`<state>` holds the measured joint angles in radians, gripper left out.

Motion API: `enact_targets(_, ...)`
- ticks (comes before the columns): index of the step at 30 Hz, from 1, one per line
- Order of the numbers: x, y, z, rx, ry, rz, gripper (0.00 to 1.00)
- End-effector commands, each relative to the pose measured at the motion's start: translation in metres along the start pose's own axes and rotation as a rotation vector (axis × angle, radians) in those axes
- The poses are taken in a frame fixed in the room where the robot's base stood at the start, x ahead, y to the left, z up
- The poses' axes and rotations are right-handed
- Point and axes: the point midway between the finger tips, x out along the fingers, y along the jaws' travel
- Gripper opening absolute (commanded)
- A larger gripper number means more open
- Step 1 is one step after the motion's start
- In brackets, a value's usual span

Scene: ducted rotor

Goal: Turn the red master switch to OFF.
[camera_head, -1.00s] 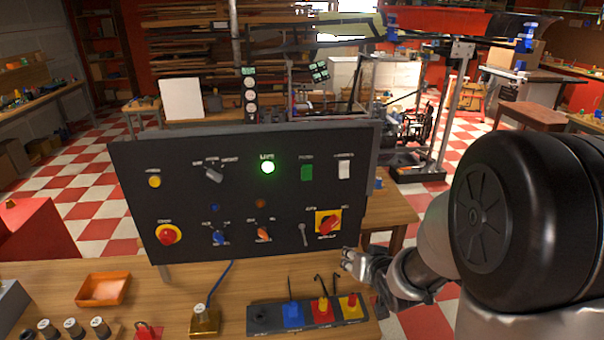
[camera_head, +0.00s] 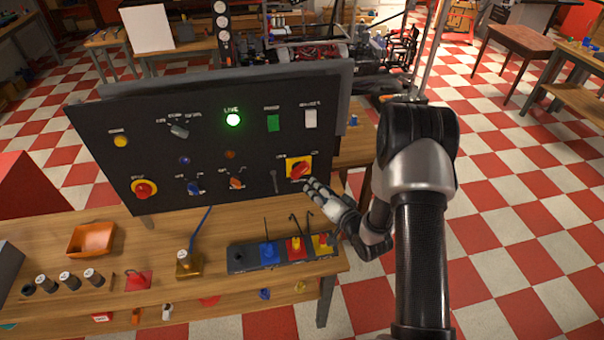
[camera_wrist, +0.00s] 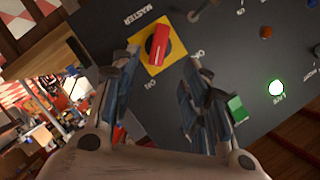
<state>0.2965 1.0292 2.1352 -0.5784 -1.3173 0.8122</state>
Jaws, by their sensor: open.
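The red master switch (camera_head: 300,170) is a red rotary handle on a yellow square plate at the lower right of the black panel (camera_head: 110,160). The handle looks in line with the ON label. My gripper (camera_head: 308,190) is open and empty, just in front of the panel at the lower right of the switch. In the wrist view, its fingers (camera_wrist: 160,75) point towards the panel. I cannot tell whether they touch it.
A green lamp (camera_head: 233,120) marked LIVE is lit. A small lever (camera_head: 274,181) sits left of the switch. A row of coloured blocks with hooks (camera_head: 268,254) stands on the bench below. An orange tray (camera_head: 91,239) lies at the left.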

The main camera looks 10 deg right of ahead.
Motion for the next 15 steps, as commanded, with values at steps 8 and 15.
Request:
enact_targets(8,0.063,0.0,0.001,-0.002,-0.001,-0.002,0.42)
enact_targets(15,0.104,0.0,0.001,-0.001,-0.001,0.0,0.42)
